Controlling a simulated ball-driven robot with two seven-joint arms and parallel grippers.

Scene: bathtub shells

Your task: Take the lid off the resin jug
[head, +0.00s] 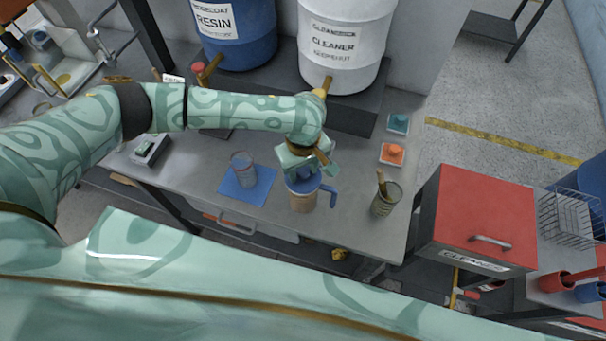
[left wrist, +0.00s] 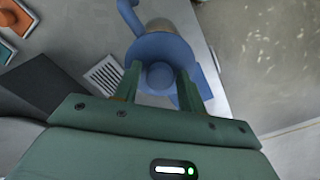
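The resin jug (head: 302,201) stands on the grey bench, with a beige body and a blue handle at its right. Its blue lid (left wrist: 160,47), with a round knob, shows in the left wrist view and is on the jug. My left gripper (head: 304,176) is right above the jug and hides much of the lid in the head view. In the left wrist view, my left gripper's fingers (left wrist: 160,82) stand on either side of the knob, with small gaps visible. My right gripper is not in view.
A clear cup (head: 243,168) stands on a blue mat (head: 258,190) left of the jug. A tin with brushes (head: 385,201) stands to the right. Orange (head: 392,154) and teal (head: 398,124) pieces lie farther back. Resin (head: 236,45) and cleaner (head: 340,62) drums stand behind.

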